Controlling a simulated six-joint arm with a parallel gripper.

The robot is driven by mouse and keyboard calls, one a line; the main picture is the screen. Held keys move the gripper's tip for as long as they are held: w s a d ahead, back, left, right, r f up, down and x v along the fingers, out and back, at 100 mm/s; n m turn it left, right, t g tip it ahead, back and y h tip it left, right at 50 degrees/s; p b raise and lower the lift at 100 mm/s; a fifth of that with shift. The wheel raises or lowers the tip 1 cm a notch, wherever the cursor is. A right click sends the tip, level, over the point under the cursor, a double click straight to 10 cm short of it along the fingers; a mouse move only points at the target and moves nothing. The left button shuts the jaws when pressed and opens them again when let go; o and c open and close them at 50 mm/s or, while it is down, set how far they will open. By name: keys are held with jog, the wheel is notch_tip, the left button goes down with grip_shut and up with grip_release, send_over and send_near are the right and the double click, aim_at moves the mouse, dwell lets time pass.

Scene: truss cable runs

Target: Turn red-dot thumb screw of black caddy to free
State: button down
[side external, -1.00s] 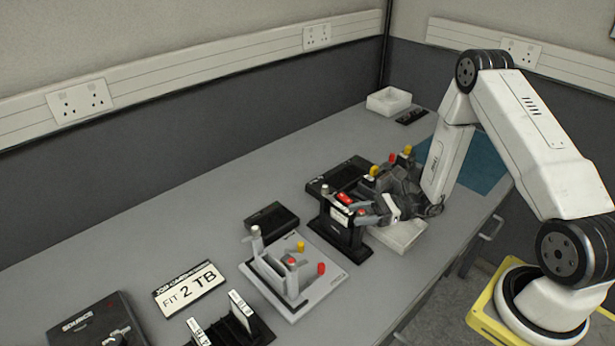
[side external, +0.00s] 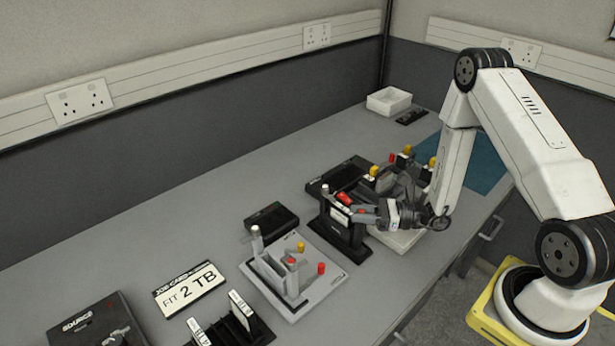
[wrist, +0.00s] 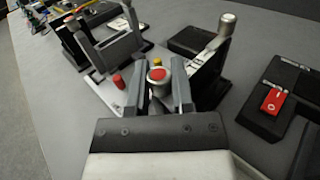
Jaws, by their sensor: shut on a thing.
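The black caddy (side external: 345,232) stands upright on the bench in the side view, with a silver-capped post (side external: 325,189) at its left. My gripper (side external: 366,214) reaches it from the right. In the wrist view, the red-dot thumb screw (wrist: 157,75) sits between the two fingers of my gripper (wrist: 162,88), which are shut on its sides. Its red dot faces the camera. Part of the caddy (wrist: 207,75), with a white label, shows just beyond the right finger. The screw's shaft is hidden by the fingers and wrist.
A grey caddy stand (side external: 297,277) with red and yellow knobs is close at the left. A black dock with a red switch (wrist: 271,100) lies to the right in the wrist view. Behind my wrist is a pale-based fixture (side external: 400,240).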

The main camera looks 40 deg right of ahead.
jog(key=shift+c, duration=2.4)
grip_release()
jog(key=shift+d, duration=0.1)
jog(key=v, duration=0.7)
jog(key=shift+s+d, duration=0.15)
jog(key=shift+s, duration=0.15)
